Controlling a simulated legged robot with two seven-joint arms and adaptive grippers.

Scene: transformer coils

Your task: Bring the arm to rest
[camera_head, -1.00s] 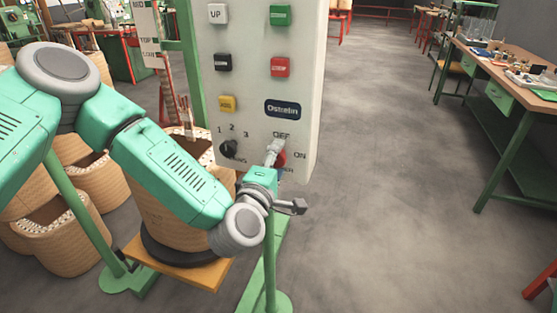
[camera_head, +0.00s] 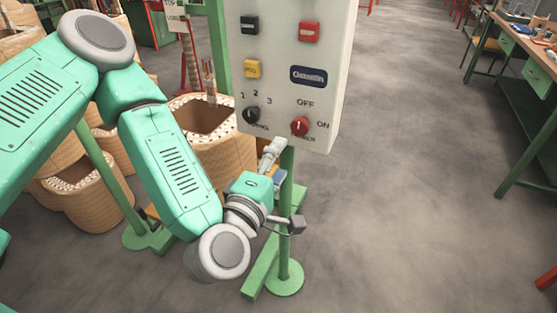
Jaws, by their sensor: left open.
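My left arm comes in from the left, its green and grey links bent in front of the control panel (camera_head: 318,113). My left gripper (camera_head: 272,150) is open and empty, just below the panel's lower edge and in front of its green post. It is apart from the red power knob (camera_head: 299,127), which is fully visible between the OFF and ON labels. The black selector knob (camera_head: 251,115) with the numbers 1, 2, 3 sits to the left of the red knob. My right gripper is not in view.
Coil baskets (camera_head: 205,118) stand behind and left of my arm. The green post (camera_head: 287,215) stands on a round foot close to my wrist. A workbench (camera_head: 535,65) is at the far right. The grey floor between post and bench is free.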

